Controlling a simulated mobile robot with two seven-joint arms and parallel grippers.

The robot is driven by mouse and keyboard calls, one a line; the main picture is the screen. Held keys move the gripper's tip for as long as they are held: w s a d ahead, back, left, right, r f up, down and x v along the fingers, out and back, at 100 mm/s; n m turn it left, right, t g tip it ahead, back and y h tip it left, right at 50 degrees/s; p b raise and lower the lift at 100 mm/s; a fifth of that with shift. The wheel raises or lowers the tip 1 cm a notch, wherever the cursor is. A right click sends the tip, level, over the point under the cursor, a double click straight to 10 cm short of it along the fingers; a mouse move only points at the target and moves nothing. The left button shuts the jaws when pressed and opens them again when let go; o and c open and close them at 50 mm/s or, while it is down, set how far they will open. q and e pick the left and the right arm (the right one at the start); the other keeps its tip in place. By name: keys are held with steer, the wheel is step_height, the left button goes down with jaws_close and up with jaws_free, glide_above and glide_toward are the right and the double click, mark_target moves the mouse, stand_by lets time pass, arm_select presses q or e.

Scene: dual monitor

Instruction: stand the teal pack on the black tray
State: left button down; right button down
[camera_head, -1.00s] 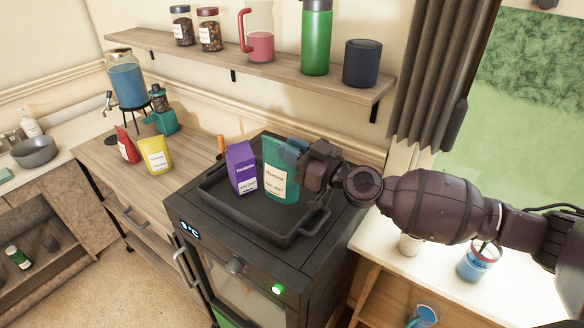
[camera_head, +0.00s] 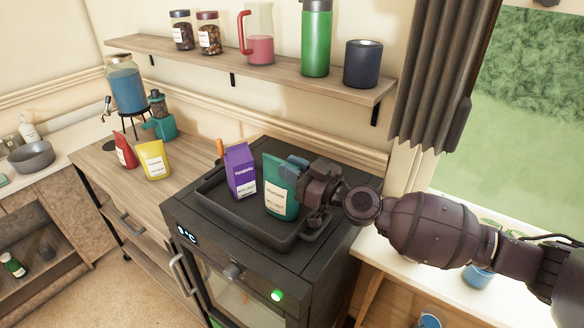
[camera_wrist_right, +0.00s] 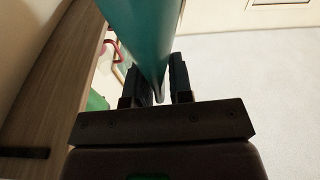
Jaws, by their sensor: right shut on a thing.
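The teal pack (camera_head: 279,186) is upright at the right part of the black tray (camera_head: 220,204), which lies on top of the black oven. My right gripper (camera_head: 300,170) is shut on the pack's upper right side. In the right wrist view the teal pack (camera_wrist_right: 150,35) stands between the two fingers (camera_wrist_right: 158,85). Whether the pack's base touches the tray is hard to tell. A purple pack (camera_head: 240,172) stands on the tray just left of the teal pack. My left gripper is not in view.
A red pack (camera_head: 124,150) and a yellow pack (camera_head: 154,160) stand on the wooden counter at left. A wall shelf (camera_head: 240,66) above holds jars, a pitcher, a green bottle and a dark cup (camera_head: 361,64). The tray's front left is bare.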

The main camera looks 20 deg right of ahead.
steer(key=shift+f, duration=0.3)
steer(key=c, duration=1.1)
jaws_free()
steer(key=shift+s+f, duration=0.1)
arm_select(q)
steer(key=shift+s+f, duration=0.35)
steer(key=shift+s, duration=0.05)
arm_select(e)
steer(key=shift+o, duration=0.4)
steer(key=shift+f, duration=0.1)
steer(key=shift+r, duration=0.5)
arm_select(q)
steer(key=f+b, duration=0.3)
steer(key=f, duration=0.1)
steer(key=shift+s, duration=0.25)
arm_select(e)
steer(key=r+v, duration=0.1)
steer(key=v, duration=1)
steer(key=shift+s+d+f, duration=0.2)
steer(key=shift+s+d, duration=0.05)
steer(key=shift+s, duration=0.1)
